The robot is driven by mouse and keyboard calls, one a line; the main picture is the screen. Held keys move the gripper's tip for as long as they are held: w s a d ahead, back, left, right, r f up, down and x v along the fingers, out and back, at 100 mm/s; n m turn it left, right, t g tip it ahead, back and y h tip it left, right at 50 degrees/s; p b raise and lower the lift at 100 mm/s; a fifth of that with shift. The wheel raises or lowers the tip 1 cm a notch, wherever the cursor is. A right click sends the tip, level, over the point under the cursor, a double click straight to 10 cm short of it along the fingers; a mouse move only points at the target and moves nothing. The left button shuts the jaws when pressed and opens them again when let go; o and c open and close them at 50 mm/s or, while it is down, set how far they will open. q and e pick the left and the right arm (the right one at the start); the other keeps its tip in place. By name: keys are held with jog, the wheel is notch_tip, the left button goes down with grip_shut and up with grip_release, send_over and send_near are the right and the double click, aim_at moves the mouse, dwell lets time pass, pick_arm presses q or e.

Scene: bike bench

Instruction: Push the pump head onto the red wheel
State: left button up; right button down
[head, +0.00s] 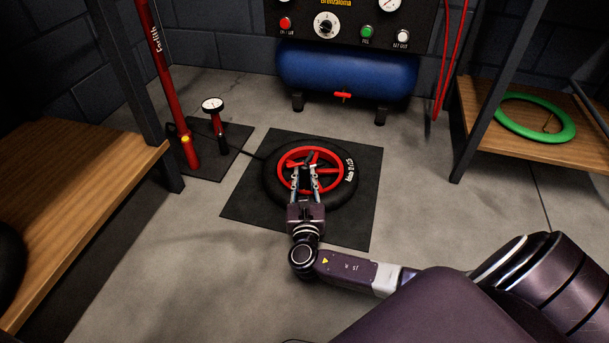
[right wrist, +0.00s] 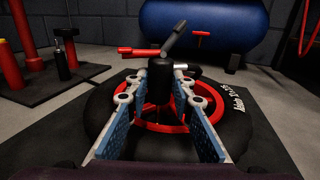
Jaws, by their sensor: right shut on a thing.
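The red wheel (head: 345,188) lies flat on a dark mat, with a black tyre and a red spoked rim; it also shows in the right wrist view (right wrist: 98,108). My right gripper (head: 304,173) is over the wheel, its fingers pointing toward the rim. In the right wrist view the gripper (right wrist: 158,90) is shut on the black pump head (right wrist: 158,72), which has a grey lever tilted up to the right. The pump head stands upright between the fingertips, in front of the rim. Whether it touches a valve is hidden. My left gripper is not in view.
A red floor pump (head: 165,80) and its gauge (head: 212,104) stand on a mat left of the wheel. A blue compressor tank (head: 345,72) is behind. A wooden bench (head: 75,170) is at left. Floor is clear in front.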

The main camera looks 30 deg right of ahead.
jog(key=shift+f, duration=0.45)
jog(key=c, duration=1.6)
grip_release()
jog(key=v, duration=1.2)
jog(key=shift+f, duration=0.1)
